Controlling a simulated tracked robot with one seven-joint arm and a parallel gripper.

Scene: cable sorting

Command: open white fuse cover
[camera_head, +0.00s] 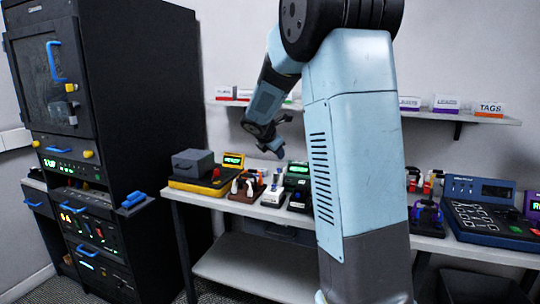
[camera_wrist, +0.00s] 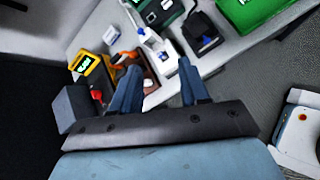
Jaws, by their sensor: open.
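A small white block-like unit (camera_head: 273,195), which looks like the white fuse cover, stands near the front of the bench between a brown-based device and a dark device with a green screen. In the wrist view the white unit (camera_wrist: 152,40) is just beyond the fingertips, between them. Whether its cover is raised or closed is too small to tell. My gripper (camera_head: 275,148) is above the bench, over this group of devices. In the wrist view the two blue fingers of my gripper (camera_wrist: 156,70) are spread apart with nothing held between them.
A yellow-and-grey device (camera_head: 200,172) stands to the left of the white unit. A brown-based device (camera_head: 247,187) and a dark green-screened device (camera_head: 297,183) flank it closely. A black cabinet (camera_head: 140,90) rises at the left. A shelf (camera_head: 460,116) with labelled boxes hangs behind.

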